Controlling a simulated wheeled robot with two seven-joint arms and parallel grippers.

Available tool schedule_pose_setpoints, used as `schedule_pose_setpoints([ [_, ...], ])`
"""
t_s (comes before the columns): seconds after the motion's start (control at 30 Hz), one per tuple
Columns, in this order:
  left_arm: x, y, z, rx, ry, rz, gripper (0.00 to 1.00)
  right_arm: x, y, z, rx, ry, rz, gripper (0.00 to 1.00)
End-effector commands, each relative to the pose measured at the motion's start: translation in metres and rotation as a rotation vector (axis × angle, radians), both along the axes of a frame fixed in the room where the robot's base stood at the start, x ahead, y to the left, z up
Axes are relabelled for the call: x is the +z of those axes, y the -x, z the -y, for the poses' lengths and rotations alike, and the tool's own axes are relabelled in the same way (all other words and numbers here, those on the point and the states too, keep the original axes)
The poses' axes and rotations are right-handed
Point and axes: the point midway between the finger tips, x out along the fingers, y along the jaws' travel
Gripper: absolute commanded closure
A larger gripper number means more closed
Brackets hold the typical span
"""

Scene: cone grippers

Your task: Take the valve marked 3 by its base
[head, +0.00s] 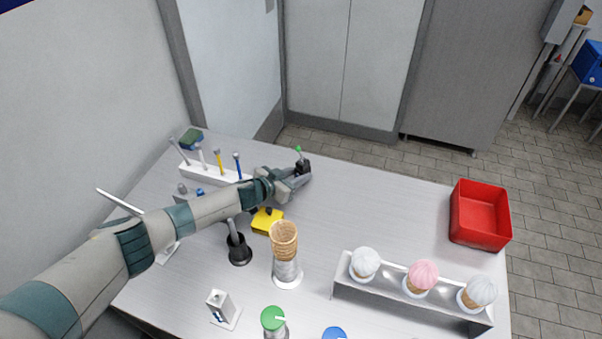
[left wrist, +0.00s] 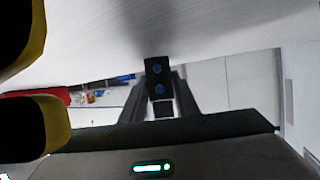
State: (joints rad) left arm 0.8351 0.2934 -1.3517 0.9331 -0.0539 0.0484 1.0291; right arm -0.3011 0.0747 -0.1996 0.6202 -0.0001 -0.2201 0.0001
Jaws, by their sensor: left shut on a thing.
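My left gripper (head: 303,170) reaches over the back middle of the table. It is shut on a small dark thing with an upright green-tipped stem (head: 299,152), which looks like a valve. Its mark is too small to read, and its base is mostly hidden at the fingers. I cannot tell whether it touches the table. In the left wrist view the black and yellow fingers (left wrist: 42,88) stand at the left edge, and what they hold is out of the picture. My right gripper is in neither view.
A rack with several upright tools (head: 208,173), a yellow block (head: 267,220) and a black cup (head: 239,255) lie near my left arm. Stacked cones (head: 284,238) stand in front. A cone holder (head: 410,303) and a red bin (head: 481,216) are at right. The table's middle right is clear.

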Motion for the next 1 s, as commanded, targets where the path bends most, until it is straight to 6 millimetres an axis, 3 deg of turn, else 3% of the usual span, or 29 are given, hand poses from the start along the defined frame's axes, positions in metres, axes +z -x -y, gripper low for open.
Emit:
schedule_pose_setpoints([
  [0.27,0.011,0.0,0.0,0.0,0.001,0.0,0.97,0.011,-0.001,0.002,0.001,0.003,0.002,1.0],
  [0.63,0.047,0.0,0.0,0.0,0.001,0.001,0.97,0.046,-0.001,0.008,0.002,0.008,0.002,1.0],
  [1.0,0.075,-0.063,0.0,-0.002,-0.004,0.007,0.97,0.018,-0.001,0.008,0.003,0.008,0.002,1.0],
])
